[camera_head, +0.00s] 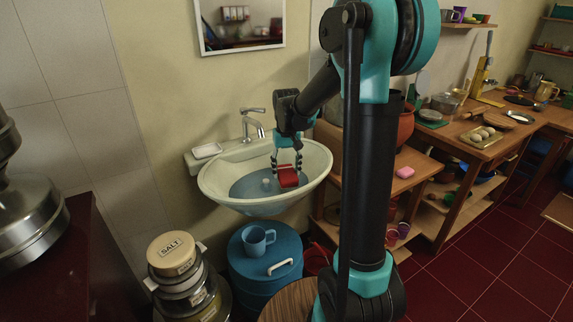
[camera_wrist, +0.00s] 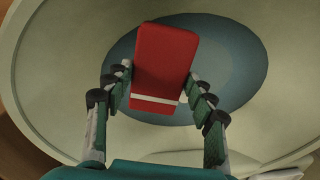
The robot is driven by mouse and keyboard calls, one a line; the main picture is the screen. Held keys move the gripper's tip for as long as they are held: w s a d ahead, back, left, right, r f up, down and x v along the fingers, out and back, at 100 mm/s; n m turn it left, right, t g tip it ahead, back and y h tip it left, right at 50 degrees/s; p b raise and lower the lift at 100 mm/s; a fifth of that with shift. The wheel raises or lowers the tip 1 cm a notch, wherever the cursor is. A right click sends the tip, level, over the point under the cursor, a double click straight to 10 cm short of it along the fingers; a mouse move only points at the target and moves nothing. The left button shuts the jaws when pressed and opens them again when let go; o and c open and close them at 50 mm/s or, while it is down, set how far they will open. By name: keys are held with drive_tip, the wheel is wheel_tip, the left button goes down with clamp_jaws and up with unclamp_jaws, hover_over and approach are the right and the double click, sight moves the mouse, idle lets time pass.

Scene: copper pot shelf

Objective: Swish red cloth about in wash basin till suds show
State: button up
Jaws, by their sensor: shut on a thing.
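The red cloth (camera_head: 288,176) is a folded block with a pale stripe near one end, seen closely in the wrist view (camera_wrist: 163,58). My gripper (camera_head: 286,163) is shut on it, with a finger against each side, as the wrist view (camera_wrist: 160,92) also shows. The wash basin (camera_head: 212,187) is a cream wall basin holding a round patch of blue-grey water (camera_head: 248,188). The cloth is over this water inside the rim; I cannot tell whether it touches the surface. A small pale round thing (camera_head: 266,183) shows in the water. No suds are clear to see.
A tap (camera_head: 252,124) stands at the basin's back, beside a soap dish (camera_head: 206,151). A mirror (camera_head: 240,22) hangs above. Below are a blue drum (camera_head: 250,283) with a blue mug (camera_head: 257,241) and stacked tins (camera_head: 175,255). A wooden shelf (camera_head: 425,165) stands right of the basin.

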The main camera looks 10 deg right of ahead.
drive_tip(key=shift+f, duration=1.45)
wheel_tip(320, 180, down, 2)
drive_tip(key=c, duration=0.5)
drive_tip(key=shift+s+f, duration=0.1)
drive_tip(key=shift+f, duration=0.75)
drive_tip(key=shift+d, duration=0.1)
drive_tip(key=shift+r, duration=0.15)
drive_tip(key=shift+c, duration=0.2)
